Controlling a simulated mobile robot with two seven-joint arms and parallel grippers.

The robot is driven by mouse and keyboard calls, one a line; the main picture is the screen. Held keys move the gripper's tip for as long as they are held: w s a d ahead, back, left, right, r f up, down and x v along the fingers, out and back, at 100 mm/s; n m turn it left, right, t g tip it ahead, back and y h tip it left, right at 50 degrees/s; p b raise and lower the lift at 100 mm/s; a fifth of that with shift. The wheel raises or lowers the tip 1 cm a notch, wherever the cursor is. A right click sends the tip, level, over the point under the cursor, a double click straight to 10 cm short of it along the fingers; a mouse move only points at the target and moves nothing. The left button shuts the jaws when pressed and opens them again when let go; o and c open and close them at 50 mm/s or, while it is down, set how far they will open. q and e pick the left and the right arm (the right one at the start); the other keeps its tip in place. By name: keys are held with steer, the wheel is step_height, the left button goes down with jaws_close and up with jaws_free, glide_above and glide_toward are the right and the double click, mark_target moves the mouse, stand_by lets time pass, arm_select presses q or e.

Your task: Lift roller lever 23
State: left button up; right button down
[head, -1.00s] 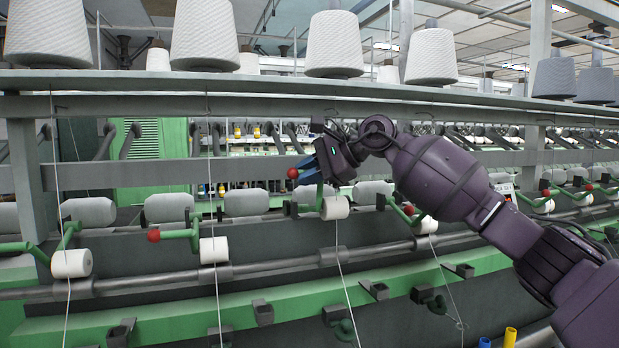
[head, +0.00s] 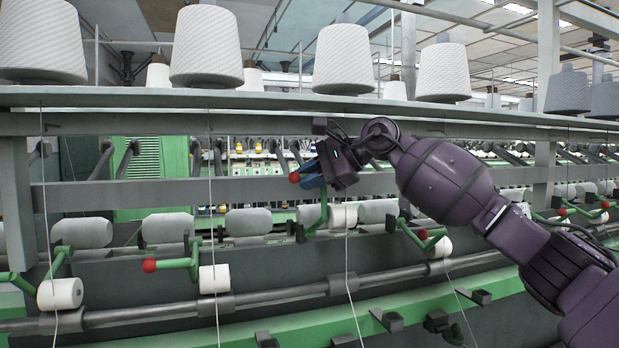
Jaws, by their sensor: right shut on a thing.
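My right gripper (head: 308,176) is in the middle of the head view, shut on a green roller lever (head: 322,209) near its red knob (head: 295,178). The lever stands raised, its knob higher than those of its neighbours. A white roller (head: 343,215) shows at the lever's lower end. A neighbouring green lever (head: 178,263) with a red knob is lower at the left. I cannot read any lever number. My left gripper is not in view.
A grey rail (head: 120,192) runs behind the levers. Large white yarn cones (head: 342,60) stand on the shelf (head: 300,107) above. A grey shaft (head: 280,295) runs below, and threads (head: 213,190) hang down in front. Several grey rolls (head: 167,228) sit behind.

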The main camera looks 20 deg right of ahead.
steer(key=c, duration=1.3)
jaws_free()
steer(key=shift+w+r, duration=0.1)
steer(key=shift+w, duration=0.05)
steer(key=shift+o, duration=1)
steer(key=shift+w, duration=0.1)
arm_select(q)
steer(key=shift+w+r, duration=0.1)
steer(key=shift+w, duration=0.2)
arm_select(e)
steer(key=shift+s+d+r, duration=0.15)
steer(key=shift+s+d, duration=0.15)
steer(key=shift+d, duration=0.15)
arm_select(q)
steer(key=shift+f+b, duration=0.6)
steer(key=shift+b, duration=0.1)
arm_select(e)
steer(key=v, duration=0.6)
steer(key=shift+s, duration=0.2)
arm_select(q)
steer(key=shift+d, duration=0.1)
arm_select(e)
steer(key=shift+d+r, duration=0.15)
